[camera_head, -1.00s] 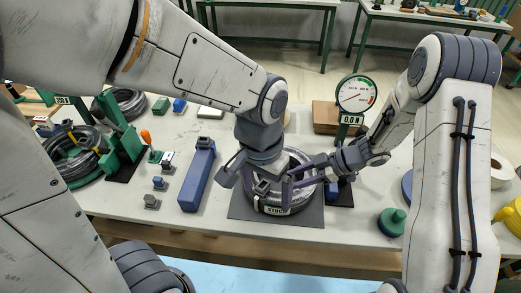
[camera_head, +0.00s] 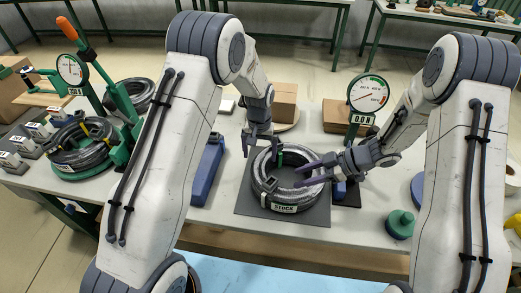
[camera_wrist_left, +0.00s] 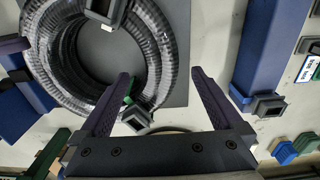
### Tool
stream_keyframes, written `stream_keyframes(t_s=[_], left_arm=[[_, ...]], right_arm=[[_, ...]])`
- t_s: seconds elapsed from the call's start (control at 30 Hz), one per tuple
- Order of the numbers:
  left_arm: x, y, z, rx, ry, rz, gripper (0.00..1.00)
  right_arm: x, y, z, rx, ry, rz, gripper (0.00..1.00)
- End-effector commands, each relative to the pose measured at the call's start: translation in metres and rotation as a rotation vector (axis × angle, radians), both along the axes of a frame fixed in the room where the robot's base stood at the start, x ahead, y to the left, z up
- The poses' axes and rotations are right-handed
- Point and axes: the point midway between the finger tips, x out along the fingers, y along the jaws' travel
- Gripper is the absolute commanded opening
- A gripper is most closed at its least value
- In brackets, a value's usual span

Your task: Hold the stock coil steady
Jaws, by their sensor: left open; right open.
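The stock coil (camera_head: 262,193), a black hose ring with a STOCK label (camera_head: 285,208) facing me, lies on a dark mat (camera_head: 310,224). The coil also fills the upper left of the left wrist view (camera_wrist_left: 160,50). My left gripper (camera_head: 262,152) is open, pointing down at the coil's back edge. In the left wrist view its fingers (camera_wrist_left: 160,77) are spread, one over the hose, the other beyond its outer edge; I cannot tell whether they touch. My right gripper (camera_head: 312,171) is open at the coil's right side; contact there is unclear.
A gauge reading 0.0 N (camera_head: 368,96) stands behind right of the coil. A blue block (camera_head: 207,170) lies left of it. Another coil (camera_head: 78,147) sits at the far left. A green knob (camera_head: 400,223) is at the right. Cardboard boxes (camera_head: 283,103) stand behind.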

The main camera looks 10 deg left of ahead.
Motion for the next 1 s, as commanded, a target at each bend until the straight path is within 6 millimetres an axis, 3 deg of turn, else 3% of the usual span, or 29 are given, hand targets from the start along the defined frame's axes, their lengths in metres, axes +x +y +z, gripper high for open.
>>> stream_keyframes(t_s=[0.3, 0.5, 0.93, 1.0], left_arm=[[-0.002, 0.0, -0.058, 0.001, 0.005, -0.002, 1.0], [-0.002, -0.001, -0.082, 0.0, 0.003, -0.002, 1.0], [-0.001, -0.001, -0.091, 0.0, 0.001, -0.002, 1.0], [-0.001, -0.001, -0.091, 0.0, 0.001, -0.002, 0.73]], right_arm=[[0.0, 0.0, 0.0, 0.0, 0.0, 0.0, 0.5], [0.0, 0.0, 0.0, 0.0, 0.0, 0.0, 0.5], [0.0, 0.0, 0.0, 0.0, 0.0, 0.0, 0.5], [0.0, 0.0, 0.0, 0.0, 0.0, 0.0, 0.5]])
